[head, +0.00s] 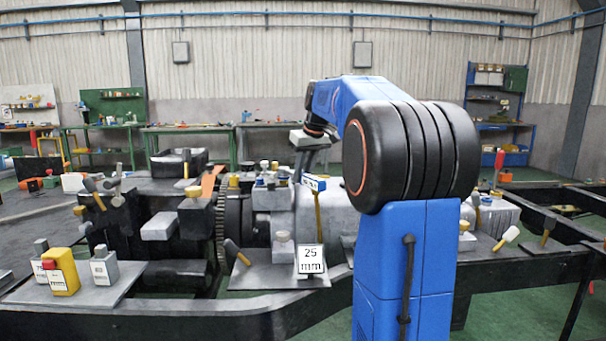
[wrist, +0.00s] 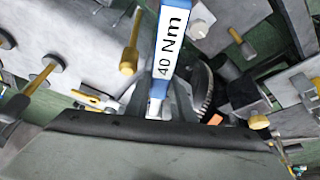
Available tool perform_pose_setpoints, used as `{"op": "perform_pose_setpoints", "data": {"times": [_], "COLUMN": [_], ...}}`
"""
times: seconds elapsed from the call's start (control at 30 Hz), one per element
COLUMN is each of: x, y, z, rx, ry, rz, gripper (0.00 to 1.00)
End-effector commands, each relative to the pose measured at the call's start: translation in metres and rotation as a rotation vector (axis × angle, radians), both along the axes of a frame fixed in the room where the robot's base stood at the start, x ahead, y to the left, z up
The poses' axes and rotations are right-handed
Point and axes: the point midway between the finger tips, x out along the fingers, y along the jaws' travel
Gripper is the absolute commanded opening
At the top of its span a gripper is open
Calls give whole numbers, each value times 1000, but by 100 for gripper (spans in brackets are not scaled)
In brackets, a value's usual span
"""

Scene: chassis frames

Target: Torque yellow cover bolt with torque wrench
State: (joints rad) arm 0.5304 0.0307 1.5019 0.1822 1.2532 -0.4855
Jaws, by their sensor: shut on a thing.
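In the head view my gripper (head: 310,142) is over the middle of the chassis, partly behind my arm. A blue and white piece, likely the wrench (head: 315,183), shows just below it. I cannot tell which is the cover bolt, nor whether the wrench touches any.
A "25 mm" sign (head: 310,260) stands on a front plate of the chassis. A yellow block with a red top (head: 60,272) stands at the left among grey blocks. A toothed gear (wrist: 203,92) lies right of the wrench. Upright tools and blocks crowd the chassis.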

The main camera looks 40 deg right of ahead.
Motion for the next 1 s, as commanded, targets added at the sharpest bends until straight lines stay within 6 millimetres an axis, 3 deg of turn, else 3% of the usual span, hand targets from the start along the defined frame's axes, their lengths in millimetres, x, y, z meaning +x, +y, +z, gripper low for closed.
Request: {"op": "perform_pose_setpoints", "data": {"times": [1.0], "x": [0], "y": [0], "z": [-6], "rx": [0], "ry": [-1], "rz": [0], "gripper": [0]}}
